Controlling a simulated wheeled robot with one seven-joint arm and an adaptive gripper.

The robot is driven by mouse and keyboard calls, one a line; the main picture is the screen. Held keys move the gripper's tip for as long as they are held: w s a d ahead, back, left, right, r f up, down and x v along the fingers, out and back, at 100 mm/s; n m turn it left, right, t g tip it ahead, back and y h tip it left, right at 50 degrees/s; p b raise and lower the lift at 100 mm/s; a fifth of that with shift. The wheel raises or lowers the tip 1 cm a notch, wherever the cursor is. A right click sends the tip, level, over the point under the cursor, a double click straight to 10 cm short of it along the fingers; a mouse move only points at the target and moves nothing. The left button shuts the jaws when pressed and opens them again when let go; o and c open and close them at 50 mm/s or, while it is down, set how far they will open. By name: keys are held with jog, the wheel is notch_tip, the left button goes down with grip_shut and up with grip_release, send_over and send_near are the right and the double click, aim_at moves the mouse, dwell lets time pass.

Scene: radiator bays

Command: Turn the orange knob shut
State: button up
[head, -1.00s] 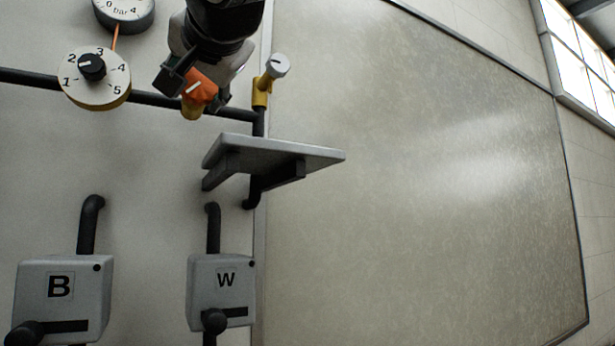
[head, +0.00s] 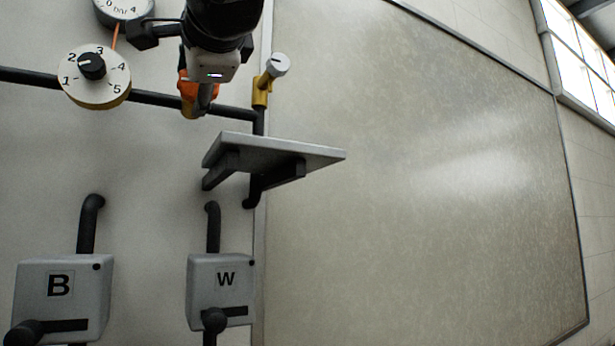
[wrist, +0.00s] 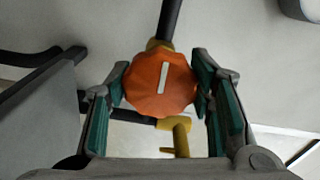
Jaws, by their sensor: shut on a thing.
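The orange knob (wrist: 161,85) sits between the two fingers of my gripper (wrist: 163,80) in the wrist view, with a finger pad against each side. Its white pointer line stands nearly upright in that view. In the head view the orange knob (head: 184,90) is mostly hidden behind my wrist and gripper, and its pointer line does not show there. The knob is on a yellow valve body on the dark pipe. My gripper is shut on the knob.
A white knob (head: 277,65) on a yellow valve is close on the right. A grey shelf (head: 270,152) juts out below. A numbered dial (head: 95,78) and a bar gauge (head: 122,8) are on the left. Boxes B (head: 60,300) and W (head: 222,285) are lower down.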

jog(key=shift+f+m, duration=0.1)
jog(key=shift+m, duration=0.4)
jog(key=o, duration=1.2)
jog(key=shift+s+d, duration=0.15)
jog(key=shift+s, duration=0.15)
jog(key=v, duration=1.1)
jog(key=shift+s, duration=0.15)
